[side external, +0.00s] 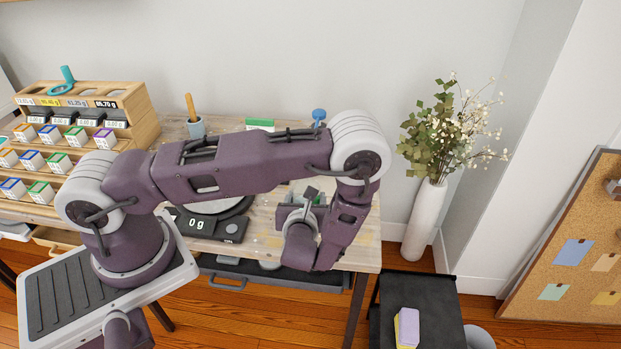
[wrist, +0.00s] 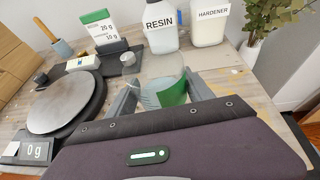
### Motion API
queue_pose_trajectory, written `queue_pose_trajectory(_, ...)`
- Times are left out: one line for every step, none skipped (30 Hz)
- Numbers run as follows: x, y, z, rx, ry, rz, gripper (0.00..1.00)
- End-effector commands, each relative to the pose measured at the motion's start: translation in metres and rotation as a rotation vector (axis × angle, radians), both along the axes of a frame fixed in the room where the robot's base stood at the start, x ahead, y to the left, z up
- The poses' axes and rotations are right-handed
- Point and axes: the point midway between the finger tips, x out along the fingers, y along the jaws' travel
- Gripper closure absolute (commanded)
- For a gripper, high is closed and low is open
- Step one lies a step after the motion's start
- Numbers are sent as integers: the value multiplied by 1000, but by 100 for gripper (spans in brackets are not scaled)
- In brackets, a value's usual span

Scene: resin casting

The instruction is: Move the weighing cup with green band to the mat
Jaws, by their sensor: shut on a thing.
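In the wrist view the clear weighing cup with the green band (wrist: 172,93) sits between the two grey fingers of my gripper (wrist: 163,98), which is shut on it. My palm hides the cup's lower part, so I cannot tell whether it touches the table. In the side external view my gripper (side external: 302,208) is low over the right end of the bench, right of the scale. The cup is hard to make out there behind my arm.
The black scale (wrist: 62,103) reads 0 g left of my gripper. Resin (wrist: 160,32) and hardener (wrist: 209,24) bottles stand behind the cup. A plant vase (side external: 425,220) stands beyond the bench.

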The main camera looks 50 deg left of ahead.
Motion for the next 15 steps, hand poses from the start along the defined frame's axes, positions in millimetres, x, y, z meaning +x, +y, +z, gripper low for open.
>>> queue_pose_trajectory(-7, -8, 0, 2, 1, -4, 87)
queue_pose_trajectory(-11, -12, 0, 2, 1, -3, 87)
queue_pose_trajectory(-16, -16, 0, 0, 0, -2, 87)
queue_pose_trajectory(-18, -19, 0, 0, 0, -2, 87)
queue_pose_trajectory(-21, -21, 0, 1, 0, -1, 87)
queue_pose_trajectory(-22, -23, 0, 2, 0, -5, 87)
queue_pose_trajectory(-22, -25, 0, 3, 0, -12, 87)
queue_pose_trajectory(-21, -26, -1, 3, 1, -22, 87)
queue_pose_trajectory(-18, -27, -3, 5, 3, -41, 87)
queue_pose_trajectory(-14, -28, -5, 6, 6, -59, 87)
queue_pose_trajectory(-10, -29, -6, 9, 6, -81, 87)
queue_pose_trajectory(-3, -32, -9, 11, 10, -114, 87)
queue_pose_trajectory(2, -33, -11, 12, 10, -142, 87)
queue_pose_trajectory(8, -35, -13, 13, 11, -169, 87)
queue_pose_trajectory(15, -38, -17, 13, 11, -210, 87)
